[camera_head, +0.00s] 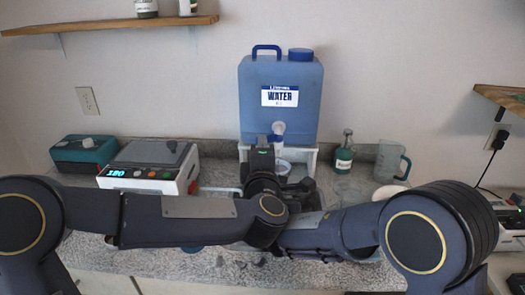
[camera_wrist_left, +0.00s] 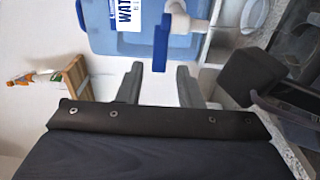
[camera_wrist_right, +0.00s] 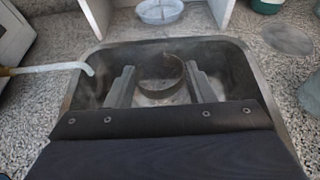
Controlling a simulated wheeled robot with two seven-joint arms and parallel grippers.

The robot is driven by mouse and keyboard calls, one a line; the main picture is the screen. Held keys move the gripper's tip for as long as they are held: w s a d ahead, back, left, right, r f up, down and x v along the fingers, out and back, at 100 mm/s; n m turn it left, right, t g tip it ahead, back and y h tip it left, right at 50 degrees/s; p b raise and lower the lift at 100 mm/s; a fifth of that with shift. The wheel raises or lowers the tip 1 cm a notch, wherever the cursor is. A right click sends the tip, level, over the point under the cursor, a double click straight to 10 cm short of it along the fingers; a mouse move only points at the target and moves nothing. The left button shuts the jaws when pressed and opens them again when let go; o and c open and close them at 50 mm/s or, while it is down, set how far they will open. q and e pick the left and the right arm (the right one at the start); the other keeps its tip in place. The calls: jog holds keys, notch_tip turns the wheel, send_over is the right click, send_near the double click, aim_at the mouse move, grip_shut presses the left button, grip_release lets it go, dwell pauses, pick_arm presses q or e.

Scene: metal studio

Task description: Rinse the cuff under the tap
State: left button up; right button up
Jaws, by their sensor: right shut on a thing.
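A blue water jug (camera_head: 280,100) stands on a white stand, with a pale tap (camera_head: 278,128) at its front. The left wrist view shows the tap (camera_wrist_left: 195,25) and its blue lever (camera_wrist_left: 161,45). My left gripper (camera_wrist_left: 159,75) is open, its fingers spread just below the lever with nothing between them. The cuff (camera_wrist_right: 162,74), a dark ring, is over the sink basin (camera_wrist_right: 238,72) in the right wrist view. My right gripper (camera_wrist_right: 158,72) is shut on it, with the ring between the fingers. My arms hide the cuff in the head view. I see no clear water stream.
A white device with a lit display (camera_head: 150,165) and a teal box (camera_head: 83,152) stand on the left. A green bottle (camera_head: 344,152) and a clear jug (camera_head: 390,160) stand right of the stand.

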pick_arm(q)
jog(key=w+a+m+h, duration=0.2)
jog(key=a+m, duration=0.1)
jog(key=a, duration=0.1)
jog(key=n+g+h, duration=0.8)
jog(key=g+h, duration=0.2)
jog(key=h, duration=0.5)
send_near(269, 139)
jog(key=x, duration=0.8)
jog(key=shift+w+d+r, duration=0.1)
jog(key=shift+w+r, duration=0.05)
jog(key=shift+w, duration=0.2)
grip_shut()
